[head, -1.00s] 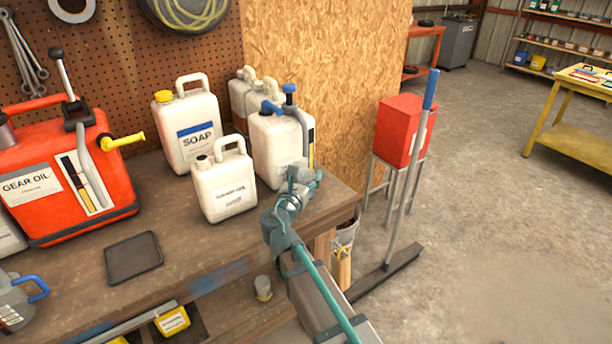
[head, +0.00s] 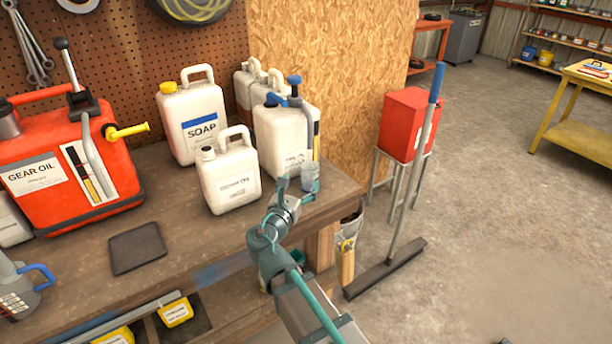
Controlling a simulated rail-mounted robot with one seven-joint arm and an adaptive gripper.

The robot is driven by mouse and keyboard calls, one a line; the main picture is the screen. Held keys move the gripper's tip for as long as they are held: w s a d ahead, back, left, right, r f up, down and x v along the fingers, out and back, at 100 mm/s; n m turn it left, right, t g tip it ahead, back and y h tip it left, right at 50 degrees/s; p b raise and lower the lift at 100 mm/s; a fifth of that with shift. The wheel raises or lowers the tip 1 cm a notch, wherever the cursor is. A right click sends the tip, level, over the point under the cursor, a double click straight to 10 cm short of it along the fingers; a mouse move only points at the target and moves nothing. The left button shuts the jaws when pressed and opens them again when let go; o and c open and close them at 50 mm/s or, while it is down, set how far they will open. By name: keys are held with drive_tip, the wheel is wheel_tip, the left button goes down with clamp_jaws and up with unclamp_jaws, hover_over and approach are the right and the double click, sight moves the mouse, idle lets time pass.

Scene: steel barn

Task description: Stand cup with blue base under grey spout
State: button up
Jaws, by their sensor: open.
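A small translucent grey cup (head: 310,174) stands near the right end of the workbench, in front of a white jug (head: 283,140) with a blue pump head. That jug's grey spout (head: 307,122) curves down its right side, and the cup appears below its lower end. My gripper (head: 298,188) is open at the cup, with one finger to its left and one low in front of it. The cup's base is mostly hidden by the finger, so I cannot tell its colour or whether the fingers touch it.
A smaller white jug (head: 231,178) stands close left of my gripper, with a soap jug (head: 192,122) behind. A red gear oil can (head: 70,165) and dark flat pad (head: 137,248) are further left. A squeegee (head: 408,180) stands off the bench's right end.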

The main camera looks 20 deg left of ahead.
drive_tip(key=shift+s, duration=1.65)
